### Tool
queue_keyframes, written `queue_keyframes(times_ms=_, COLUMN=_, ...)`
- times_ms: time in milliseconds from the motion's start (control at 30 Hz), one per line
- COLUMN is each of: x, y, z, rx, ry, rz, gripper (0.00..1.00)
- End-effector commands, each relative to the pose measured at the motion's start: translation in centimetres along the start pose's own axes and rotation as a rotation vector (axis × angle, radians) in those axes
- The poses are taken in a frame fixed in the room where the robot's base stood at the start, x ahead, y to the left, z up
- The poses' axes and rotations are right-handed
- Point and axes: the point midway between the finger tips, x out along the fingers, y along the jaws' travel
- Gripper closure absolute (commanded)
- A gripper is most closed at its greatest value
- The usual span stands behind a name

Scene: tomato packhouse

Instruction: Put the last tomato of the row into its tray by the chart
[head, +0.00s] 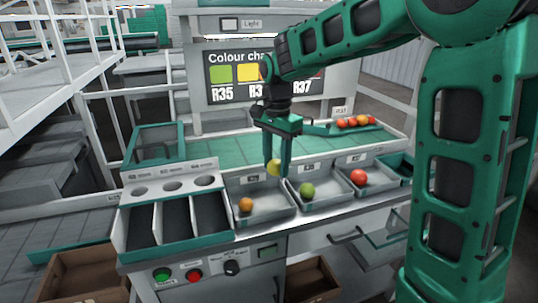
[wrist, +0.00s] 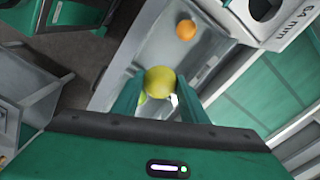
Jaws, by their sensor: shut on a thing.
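My gripper (head: 278,168) is shut on a yellow tomato (head: 273,168), held above the right part of the left grey tray (head: 262,216). In the wrist view the yellow tomato (wrist: 160,81) sits between the fingertips. The left tray holds an orange tomato (head: 246,205), which also shows in the wrist view (wrist: 186,29). The middle tray (head: 322,206) holds a green tomato (head: 306,190); the right tray (head: 378,191) holds a red one (head: 358,177). The colour chart (head: 226,90) shows green R35 and a yellow patch; my arm hides part of it, and R37 is readable.
A sizing rack (head: 170,187) with round holes and dark bins stands left of the trays. Several red and orange tomatoes (head: 356,121) lie at the back right. A green belt (head: 220,148) runs behind the trays. Buttons (head: 194,275) are on the front panel.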

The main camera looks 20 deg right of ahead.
Motion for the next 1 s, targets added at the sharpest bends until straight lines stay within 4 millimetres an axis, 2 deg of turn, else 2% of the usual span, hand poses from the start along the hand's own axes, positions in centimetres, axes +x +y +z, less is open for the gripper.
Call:
queue_keyframes(times_ms=133, x=0.1, y=0.1, z=0.0, rx=0.018, ry=0.0, rz=0.0, gripper=0.72)
queue_keyframes(times_ms=267, x=1.0, y=0.2, z=0.0, rx=0.017, ry=-0.001, rz=0.002, gripper=0.72)
queue_keyframes(times_ms=1000, x=8.5, y=0.1, z=0.2, rx=0.013, ry=0.0, rz=0.002, gripper=0.72)
